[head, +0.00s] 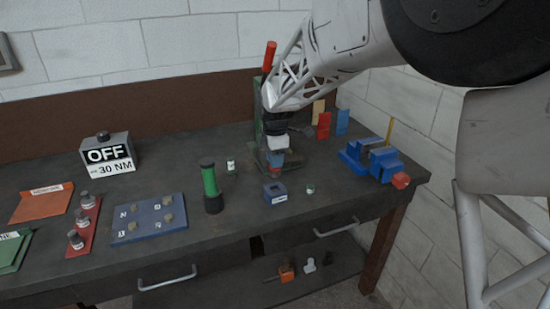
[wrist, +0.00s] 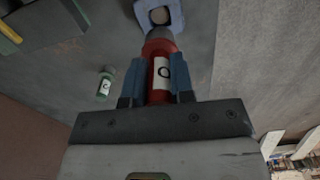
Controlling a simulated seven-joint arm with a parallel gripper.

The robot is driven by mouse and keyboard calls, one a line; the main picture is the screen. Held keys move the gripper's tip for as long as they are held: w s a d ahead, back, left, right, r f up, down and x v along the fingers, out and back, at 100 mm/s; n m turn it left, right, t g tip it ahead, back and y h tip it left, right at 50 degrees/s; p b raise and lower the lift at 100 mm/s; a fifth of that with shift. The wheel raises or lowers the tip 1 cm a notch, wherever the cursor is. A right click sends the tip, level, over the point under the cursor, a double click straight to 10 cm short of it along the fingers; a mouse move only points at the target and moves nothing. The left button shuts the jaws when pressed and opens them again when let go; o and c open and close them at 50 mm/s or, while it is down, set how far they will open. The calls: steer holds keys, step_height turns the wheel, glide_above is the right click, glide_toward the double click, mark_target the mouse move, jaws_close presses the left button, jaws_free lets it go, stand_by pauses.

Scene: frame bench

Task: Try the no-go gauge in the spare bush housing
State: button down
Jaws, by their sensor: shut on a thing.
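My gripper (head: 275,160) is shut on a red gauge (wrist: 162,75) with a white label bearing a dark round mark. In the wrist view the gauge sits between my two blue fingers, its grey end pointing to the blue bush housing (wrist: 176,21). The housing also shows in the head view (head: 280,199), a small block with a white label, on the bench below my gripper. Its round dark bore is visible just beyond the gauge's grey end. The end appears short of the bore; the exact gap cannot be told.
A green-handled tool (head: 209,181) stands at left, beside a blue plate (head: 148,220). A green press with a red handle (head: 269,57) is behind; a blue vise (head: 383,163) is at right.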

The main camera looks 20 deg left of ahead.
mark_target(275, 173)
steer(key=shift+f, duration=2.3)
steer(key=shift+f, duration=0.55)
stand_by(1.2)
steer(key=shift+r, duration=3.55)
steer(key=shift+d, duration=0.1)
